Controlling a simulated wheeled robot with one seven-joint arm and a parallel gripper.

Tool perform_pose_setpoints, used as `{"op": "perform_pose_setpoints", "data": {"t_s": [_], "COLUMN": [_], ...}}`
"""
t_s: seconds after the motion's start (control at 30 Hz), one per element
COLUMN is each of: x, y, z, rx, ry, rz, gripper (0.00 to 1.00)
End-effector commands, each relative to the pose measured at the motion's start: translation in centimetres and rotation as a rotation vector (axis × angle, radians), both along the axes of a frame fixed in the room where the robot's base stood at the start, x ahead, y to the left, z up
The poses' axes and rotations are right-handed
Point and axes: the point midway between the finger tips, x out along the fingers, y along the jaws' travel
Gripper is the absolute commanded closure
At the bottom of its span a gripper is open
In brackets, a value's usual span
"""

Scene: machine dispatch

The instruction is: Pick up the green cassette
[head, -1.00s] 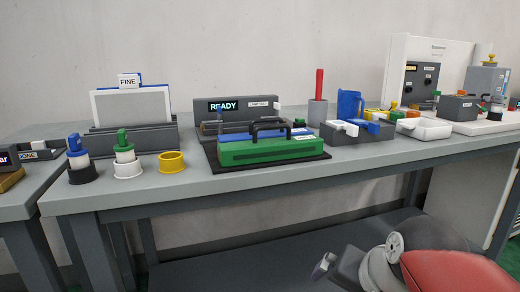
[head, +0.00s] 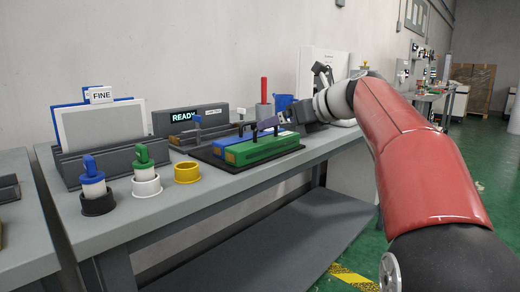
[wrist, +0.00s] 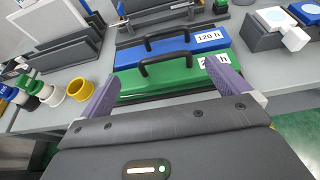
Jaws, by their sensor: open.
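The green cassette (head: 262,148) is a long block lying on a dark mat (head: 214,156) near the front of the table. In the wrist view the green cassette (wrist: 165,81) has a black handle (wrist: 172,64) on top and a white label at its right end. A blue cassette (wrist: 176,44) marked 120 h lies right behind it. My gripper (wrist: 164,92) is open, with one purple finger toward each end of the green cassette and nothing between them.
A yellow ring (head: 187,173), a white holder (head: 146,185) with a green-topped piece and a black holder (head: 98,202) with a blue-topped piece stand to the left. A READY display (head: 190,118) stands behind.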

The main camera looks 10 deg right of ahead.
Motion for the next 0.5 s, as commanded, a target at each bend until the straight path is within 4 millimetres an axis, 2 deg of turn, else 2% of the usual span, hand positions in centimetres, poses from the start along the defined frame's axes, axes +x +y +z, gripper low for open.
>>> {"op": "perform_pose_setpoints", "data": {"t_s": [0.27, 0.5], "x": [2.0, 4.7], "y": [1.4, 3.0], "z": [-1.2, -2.9], "rx": [-0.003, -0.004], "ry": [0.000, 0.002], "rz": [0.002, 0.004], "gripper": [0.00, 0.00]}}
